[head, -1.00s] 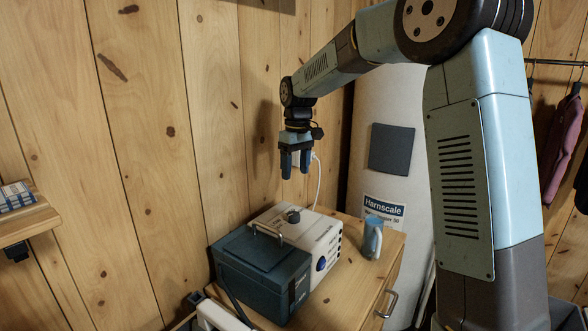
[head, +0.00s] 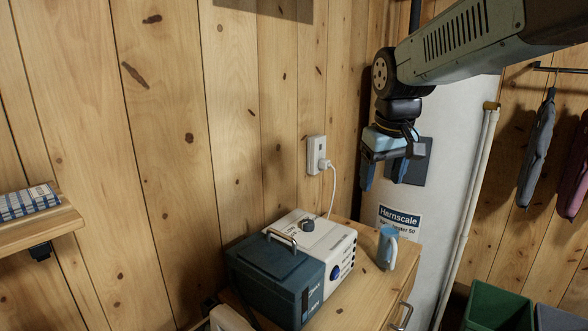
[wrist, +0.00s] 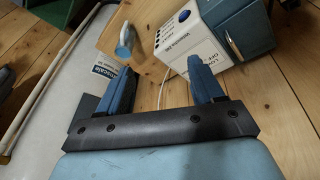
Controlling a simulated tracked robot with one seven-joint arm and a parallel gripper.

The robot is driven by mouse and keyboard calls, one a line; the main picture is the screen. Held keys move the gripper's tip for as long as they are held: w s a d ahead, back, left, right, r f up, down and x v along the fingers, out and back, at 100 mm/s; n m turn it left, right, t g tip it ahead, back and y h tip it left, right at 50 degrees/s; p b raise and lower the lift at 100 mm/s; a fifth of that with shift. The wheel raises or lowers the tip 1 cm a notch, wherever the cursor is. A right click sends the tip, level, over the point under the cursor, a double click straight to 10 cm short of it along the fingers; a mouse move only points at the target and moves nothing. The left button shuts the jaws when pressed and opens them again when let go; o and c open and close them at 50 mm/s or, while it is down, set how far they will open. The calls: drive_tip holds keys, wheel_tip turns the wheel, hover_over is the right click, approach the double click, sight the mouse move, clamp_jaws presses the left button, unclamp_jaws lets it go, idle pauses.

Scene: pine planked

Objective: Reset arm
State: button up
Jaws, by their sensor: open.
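My gripper (head: 383,172) hangs from my raised arm at the upper right of the head view, pointing down in front of the white water heater. Its two blue fingers are apart with nothing between them. In the wrist view my gripper (wrist: 160,85) also shows open and empty.
A white machine (head: 318,240) with a dark knob and a dark blue box (head: 262,270) with a metal handle stand on the cabinet. A plugged outlet (head: 316,154) is on the plank wall. The water heater (head: 450,150), hanging clothes (head: 538,150) and a green bin (head: 497,306) are at right.

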drive_tip(key=s+d+f+m+t, duration=0.1)
drive_tip(key=s+d, duration=0.1)
drive_tip(key=s, duration=0.5)
drive_tip(key=s+d+f+m+t, duration=0.1)
drive_tip(key=s+d+f+m, duration=0.1)
drive_tip(key=s, duration=0.5)
drive_tip(key=shift+d+f, duration=0.25)
drive_tip(key=shift+d, duration=0.6)
